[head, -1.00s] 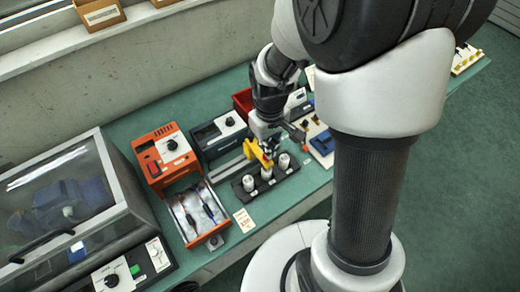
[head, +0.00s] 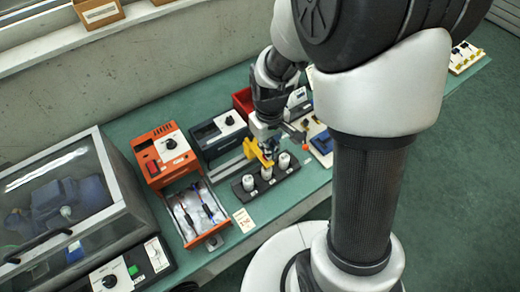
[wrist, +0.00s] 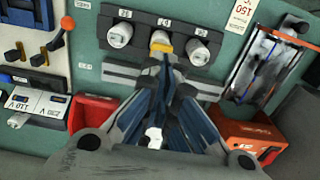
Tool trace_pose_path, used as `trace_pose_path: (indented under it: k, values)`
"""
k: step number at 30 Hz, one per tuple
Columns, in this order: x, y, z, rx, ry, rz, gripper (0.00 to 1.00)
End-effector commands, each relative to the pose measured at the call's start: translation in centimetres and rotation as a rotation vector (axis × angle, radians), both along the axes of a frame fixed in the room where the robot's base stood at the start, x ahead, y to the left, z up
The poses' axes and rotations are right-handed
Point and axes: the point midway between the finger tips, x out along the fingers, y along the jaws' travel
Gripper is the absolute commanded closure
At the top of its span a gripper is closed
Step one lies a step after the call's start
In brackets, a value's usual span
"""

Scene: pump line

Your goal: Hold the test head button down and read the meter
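The yellow test head (head: 249,149) sits at the middle white cylinder of a black rack, by a grey rail. In the wrist view its yellow edge (wrist: 164,47) shows at that cylinder, just beyond my fingertips. My gripper (head: 268,150) points down at the test head. In the wrist view my gripper (wrist: 166,66) has its fingertips together, with nothing visible between them. The button is hidden by the fingers, so contact or pressing cannot be told. A dark boxed instrument (head: 218,134) with a window and white dial stands behind; its reading is too small to make out.
The black rack (head: 286,175) holds three white cylinders. An orange unit (head: 166,150) and an open drawer of tools (head: 198,212) are to the left. A red bin (head: 242,100) stands behind. An orange-knobbed lever (wrist: 67,23) rises from a panel beside the rack.

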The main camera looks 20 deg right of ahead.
Motion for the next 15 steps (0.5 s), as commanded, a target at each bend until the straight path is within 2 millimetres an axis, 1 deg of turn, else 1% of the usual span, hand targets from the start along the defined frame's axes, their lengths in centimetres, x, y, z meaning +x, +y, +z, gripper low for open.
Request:
trace_pose_path:
  k: [15]
  values:
    - [0.0, 0.0, -1.4, 0.000, 0.001, 0.000, 1.00]
